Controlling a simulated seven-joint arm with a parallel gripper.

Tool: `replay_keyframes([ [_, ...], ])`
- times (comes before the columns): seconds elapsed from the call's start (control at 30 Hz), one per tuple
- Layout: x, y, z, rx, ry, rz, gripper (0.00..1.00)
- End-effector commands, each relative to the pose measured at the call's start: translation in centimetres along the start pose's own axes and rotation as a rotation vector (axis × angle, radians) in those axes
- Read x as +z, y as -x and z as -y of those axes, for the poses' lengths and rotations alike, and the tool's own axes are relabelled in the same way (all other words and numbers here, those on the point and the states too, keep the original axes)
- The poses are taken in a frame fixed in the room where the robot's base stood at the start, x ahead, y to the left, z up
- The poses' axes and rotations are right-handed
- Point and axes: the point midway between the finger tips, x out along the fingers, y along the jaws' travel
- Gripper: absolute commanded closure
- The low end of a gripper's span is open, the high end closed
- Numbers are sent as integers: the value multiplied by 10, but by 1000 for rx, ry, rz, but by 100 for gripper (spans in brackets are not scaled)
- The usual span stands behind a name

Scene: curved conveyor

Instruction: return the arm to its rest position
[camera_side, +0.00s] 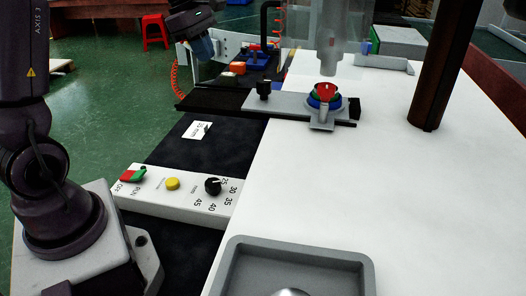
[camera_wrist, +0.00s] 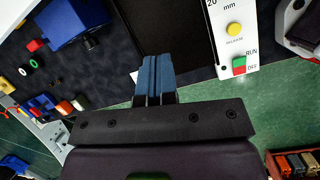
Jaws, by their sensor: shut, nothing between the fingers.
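My gripper (camera_side: 200,50) hangs in the air at the upper left of the side view, over the far end of the conveyor area. In the wrist view its blue fingers (camera_wrist: 155,76) are together, with nothing between them. It touches nothing that I can see. My arm's base and lower links stand at the left of the side view; the links between them and the gripper are out of the picture.
A white control panel (camera_side: 150,205) with a red-green switch, yellow button and black knob lies near my base. Stacked coloured rings (camera_side: 324,94) sit on a grey fixture. A grey tray (camera_side: 300,249) is in front. A dark post (camera_side: 440,75) stands right.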

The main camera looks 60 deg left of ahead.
Motion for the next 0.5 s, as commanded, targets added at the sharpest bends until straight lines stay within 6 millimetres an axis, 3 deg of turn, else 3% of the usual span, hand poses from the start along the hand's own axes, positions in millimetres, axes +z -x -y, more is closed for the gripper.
replay_keyframes([
  [0.13,5,-7,33,-28,-406,-56,100],
  [0.5,71,6,162,-32,-1716,-255,100],
])
